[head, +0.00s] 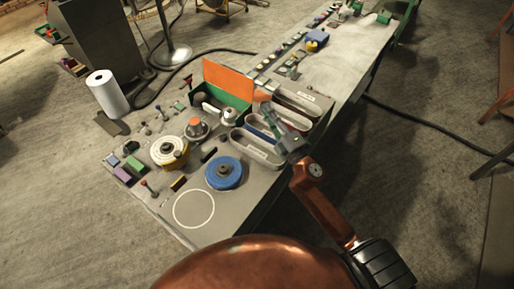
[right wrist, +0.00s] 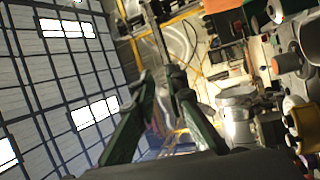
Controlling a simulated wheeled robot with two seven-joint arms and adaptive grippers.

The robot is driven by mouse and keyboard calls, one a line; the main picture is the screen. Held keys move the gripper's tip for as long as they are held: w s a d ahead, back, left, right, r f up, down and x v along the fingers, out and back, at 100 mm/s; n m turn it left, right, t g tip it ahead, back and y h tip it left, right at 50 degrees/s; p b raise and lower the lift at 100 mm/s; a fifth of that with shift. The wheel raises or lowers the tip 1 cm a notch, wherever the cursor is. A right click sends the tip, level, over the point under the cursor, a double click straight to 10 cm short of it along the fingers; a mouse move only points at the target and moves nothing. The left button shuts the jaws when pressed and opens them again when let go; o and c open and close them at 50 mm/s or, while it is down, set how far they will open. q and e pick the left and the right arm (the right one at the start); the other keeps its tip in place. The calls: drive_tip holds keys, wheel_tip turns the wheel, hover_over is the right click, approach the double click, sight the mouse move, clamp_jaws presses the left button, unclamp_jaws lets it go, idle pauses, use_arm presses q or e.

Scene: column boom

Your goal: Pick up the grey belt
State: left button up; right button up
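Several long oval loops lie side by side at the right edge of the bench in the head view. The nearest is a pale grey oval (head: 257,151), which looks like the grey belt, though I cannot be sure. My right gripper (head: 267,108) is above these ovals and hides part of them. My left gripper is not in view.
The bench (head: 240,205) carries a blue disc (head: 224,173), a yellow-and-white disc wheel (head: 169,152), an orange-and-green open box (head: 228,82) and small blocks. A white-outlined circle (head: 194,209) at the near end is empty.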

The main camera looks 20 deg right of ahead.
drive_tip(key=a+r+n+g+y, duration=0.3)
drive_tip(key=a+n+y, duration=0.5)
drive_tip(key=a+n, duration=0.25)
drive_tip(key=a+f+n+g+y, duration=0.2)
drive_tip(key=a+f+n+g, duration=0.4)
drive_tip(key=n+g, duration=0.3)
drive_tip(key=d+f+n+g+h, duration=0.1)
drive_tip(key=d+f+h, duration=0.2)
drive_tip(key=d, duration=0.3)
drive_tip(key=w+d+f+n+g+h, duration=0.1)
drive_tip(key=d+f+n+g+h, duration=0.1)
drive_tip(key=d+f+h, duration=0.2)
drive_tip(key=w+d+f+n+g+h, duration=0.1)
drive_tip(key=d+f+n+h, duration=0.1)
drive_tip(key=d, duration=0.6)
drive_tip(key=shift+w+d+f+g+h+p, duration=0.1)
drive_tip(key=shift+f+g+h+p, duration=0.1)
drive_tip(key=shift+f+h, duration=0.25)
drive_tip(key=shift+d+f+g+h+p, duration=0.1)
drive_tip(key=shift+f+h+p, duration=0.15)
drive_tip(key=shift+f, duration=0.3)
drive_tip(key=shift+d+p+x, duration=0.2)
drive_tip(key=shift+p+x, duration=0.1)
drive_tip(key=shift+x, duration=0.8)
drive_tip(key=p+x, duration=0.1)
drive_tip(key=x, duration=0.1)
drive_tip(key=p+x, duration=0.1)
drive_tip(key=x, duration=0.2)
drive_tip(key=shift+a, duration=0.2)
drive_tip(key=shift+f, duration=0.3)
